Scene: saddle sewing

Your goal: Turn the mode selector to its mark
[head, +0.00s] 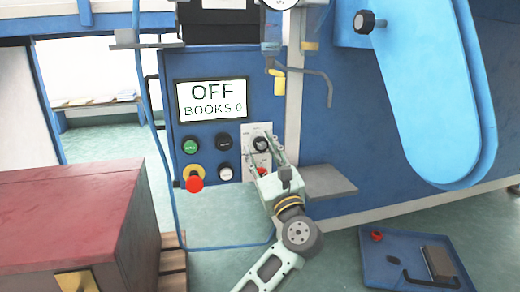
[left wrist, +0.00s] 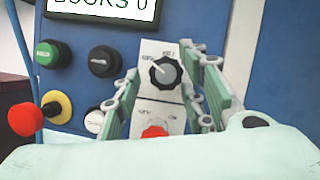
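The mode selector (head: 261,144) is a round dark knob on a small white plate on the blue control panel. In the left wrist view the knob (left wrist: 164,73) has a pale pointer line, with small labels above it on the plate that are hard to read. My left gripper (head: 264,151) is in front of the plate. In the left wrist view its fingers stand open on either side of the knob, with gaps showing between them and the knob. The panel screen (head: 212,99) reads OFF and BOOKS 0. My right gripper is not in view.
A green button (head: 190,146), a black button (head: 225,140), a white button (head: 225,172) and a red emergency button (head: 195,183) are left of the plate. A red switch (left wrist: 154,132) sits below the knob. A grey shelf (head: 328,182) juts out at right.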

